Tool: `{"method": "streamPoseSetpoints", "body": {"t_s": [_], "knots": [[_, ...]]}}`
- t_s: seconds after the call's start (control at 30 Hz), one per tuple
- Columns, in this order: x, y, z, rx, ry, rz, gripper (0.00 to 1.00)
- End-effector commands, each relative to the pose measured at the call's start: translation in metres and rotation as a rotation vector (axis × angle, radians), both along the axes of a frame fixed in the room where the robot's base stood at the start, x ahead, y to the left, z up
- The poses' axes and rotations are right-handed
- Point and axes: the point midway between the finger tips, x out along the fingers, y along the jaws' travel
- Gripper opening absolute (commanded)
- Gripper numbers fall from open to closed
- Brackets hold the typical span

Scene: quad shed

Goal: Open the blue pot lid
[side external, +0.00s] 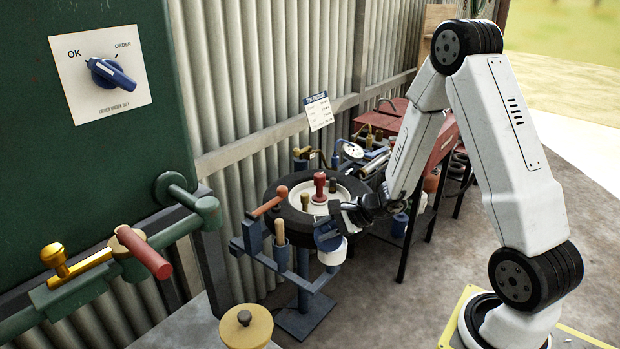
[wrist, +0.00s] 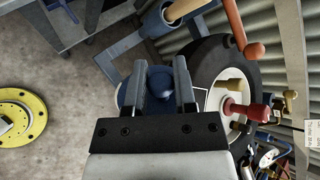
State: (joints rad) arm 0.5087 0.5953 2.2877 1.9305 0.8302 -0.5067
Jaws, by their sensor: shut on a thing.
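The blue pot lid (side external: 326,238) is at the white pot (side external: 333,256) on the stand's right arm, in front of the tyre. The lid looks slightly tilted, and I cannot tell whether it is fully seated or partly raised. My gripper (side external: 338,218) reaches it from the upper right and is shut on the lid. In the wrist view, the blue lid (wrist: 160,90) with its rounded knob is between the two fingers of my gripper (wrist: 160,78). The fingers hide part of the lid, and the pot is mostly hidden there.
A tyre with a white hub (side external: 315,195) and a red knob stands just behind. A holder with a wooden-handled tool (side external: 281,232) and a red crank handle (side external: 268,206) are to the left.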

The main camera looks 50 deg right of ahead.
Motion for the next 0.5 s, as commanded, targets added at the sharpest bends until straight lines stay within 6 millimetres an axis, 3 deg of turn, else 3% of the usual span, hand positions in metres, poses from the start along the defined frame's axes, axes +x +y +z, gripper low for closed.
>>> {"method": "streamPoseSetpoints", "body": {"t_s": [0.5], "knots": [[0.0, 0.019, -0.002, -0.276, 0.002, 0.002, 0.0]]}}
